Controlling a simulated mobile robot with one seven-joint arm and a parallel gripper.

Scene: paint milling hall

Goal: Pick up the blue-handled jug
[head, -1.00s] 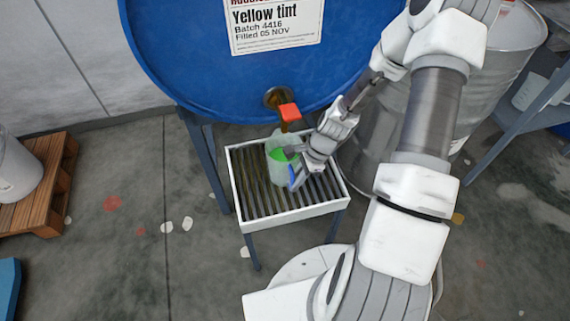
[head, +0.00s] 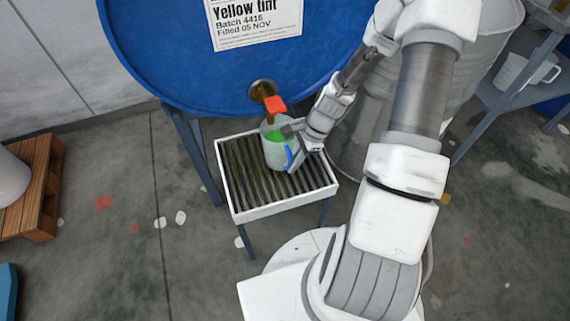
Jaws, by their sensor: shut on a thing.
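The blue-handled jug (head: 274,155) is translucent, with green showing inside near its upper part. It is over the slatted drip tray (head: 279,210), just below the red-handled tap (head: 275,104) of the blue drum. Its blue handle (head: 290,157) is on the right side, partly hidden by my gripper. My gripper (head: 289,143) comes in from the right and is shut on the jug. The jug's top lies close under the tap in the picture. I cannot tell whether its base is clear of the slats.
The blue drum (head: 160,50), labelled "Yellow tint", stands behind the tray on blue legs. A grey metal drum (head: 465,90) is at right. A white jug (head: 515,70) sits on a shelf at far right. A wooden pallet (head: 35,190) is at left.

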